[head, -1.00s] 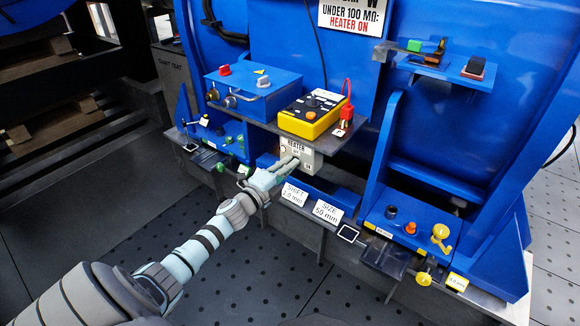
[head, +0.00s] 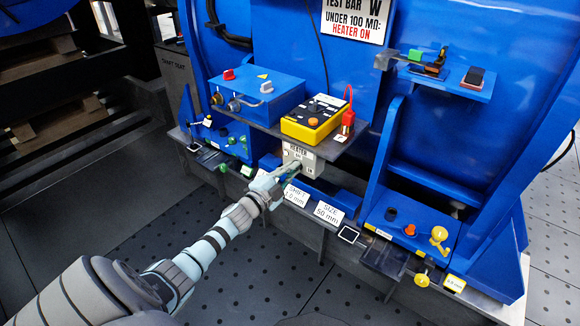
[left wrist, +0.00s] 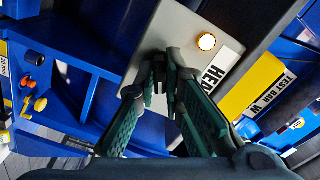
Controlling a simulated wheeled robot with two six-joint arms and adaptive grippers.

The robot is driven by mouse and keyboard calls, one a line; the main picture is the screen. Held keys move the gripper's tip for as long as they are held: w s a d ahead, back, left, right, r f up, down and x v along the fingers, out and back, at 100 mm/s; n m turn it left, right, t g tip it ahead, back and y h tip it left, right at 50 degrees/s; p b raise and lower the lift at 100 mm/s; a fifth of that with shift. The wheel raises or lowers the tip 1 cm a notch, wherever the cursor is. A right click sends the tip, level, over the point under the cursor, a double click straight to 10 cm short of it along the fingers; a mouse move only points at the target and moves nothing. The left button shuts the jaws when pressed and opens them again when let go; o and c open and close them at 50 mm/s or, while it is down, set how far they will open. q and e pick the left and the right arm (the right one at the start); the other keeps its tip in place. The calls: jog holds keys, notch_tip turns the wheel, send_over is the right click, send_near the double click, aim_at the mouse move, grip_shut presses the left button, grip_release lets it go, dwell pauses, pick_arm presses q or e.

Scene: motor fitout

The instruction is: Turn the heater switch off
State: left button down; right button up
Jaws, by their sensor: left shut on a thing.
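The heater box (head: 301,158) is a small light-grey box labelled HEATER, under the shelf on the blue motor. In the left wrist view the heater box (left wrist: 178,28) fills the upper middle, with a lit warm-white lamp (left wrist: 206,42) beside its label. My left gripper (head: 294,167) reaches its front face from the lower left. In the left wrist view the fingertips (left wrist: 164,84) are close together at the box face, shut on the heater switch, which they mostly hide. The switch's position cannot be told. My right gripper is not in view.
A yellow tester (head: 312,117) and a blue box (head: 256,98) with knobs stand on the shelf just above. Label cards SHIFT and SIZE (head: 328,212) stand below right of the hand. A blue upright rib (head: 382,165) is farther right. The dark floor in front is clear.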

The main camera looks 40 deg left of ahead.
pick_arm(q)
jog(key=n+p, duration=0.4)
jog(key=n, duration=0.8)
jog(key=shift+w+r, duration=0.1)
jog(key=shift+r, duration=0.05)
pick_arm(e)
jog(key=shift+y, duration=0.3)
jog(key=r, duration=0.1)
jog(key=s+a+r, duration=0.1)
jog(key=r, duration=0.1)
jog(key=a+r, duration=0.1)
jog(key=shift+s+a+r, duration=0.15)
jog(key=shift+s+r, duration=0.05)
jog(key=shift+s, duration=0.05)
pick_arm(q)
jog(key=shift+n, duration=0.3)
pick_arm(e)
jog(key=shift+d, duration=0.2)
pick_arm(q)
jog(key=c, duration=1.8)
grip_release()
jog(key=shift+o, duration=0.5)
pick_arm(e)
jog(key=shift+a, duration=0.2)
